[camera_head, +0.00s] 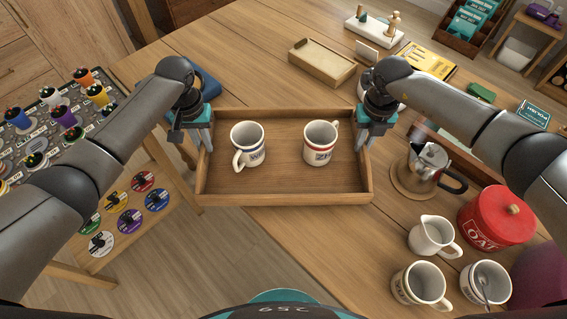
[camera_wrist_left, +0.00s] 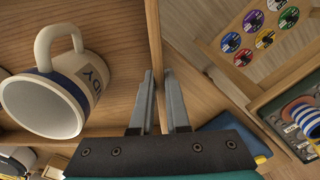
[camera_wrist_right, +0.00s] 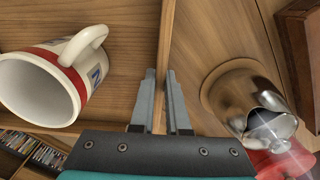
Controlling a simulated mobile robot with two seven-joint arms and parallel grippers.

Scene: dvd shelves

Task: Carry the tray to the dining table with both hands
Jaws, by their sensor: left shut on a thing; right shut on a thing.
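The wooden tray (camera_head: 284,185) is in the middle of the head view, over the near edge of the wooden table (camera_head: 262,28). Whether it touches the table I cannot tell. A blue-rimmed mug (camera_head: 248,147) stands in its left part and a red-rimmed mug (camera_head: 320,143) in its right part, both upright. My left gripper (camera_head: 204,143) is shut on the tray's left wall, which also shows between the fingers in the left wrist view (camera_wrist_left: 155,55). My right gripper (camera_head: 364,143) is shut on the right wall, seen in the right wrist view (camera_wrist_right: 166,50).
Right of the tray are a moka pot (camera_head: 426,164), a red tin (camera_head: 496,216), a white jug (camera_head: 432,235) and two mugs (camera_head: 420,286). Behind it are a wooden box (camera_head: 322,62) and a yellow book (camera_head: 428,62). A rack with colored items (camera_head: 68,118) stands left. Floor shows below the tray.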

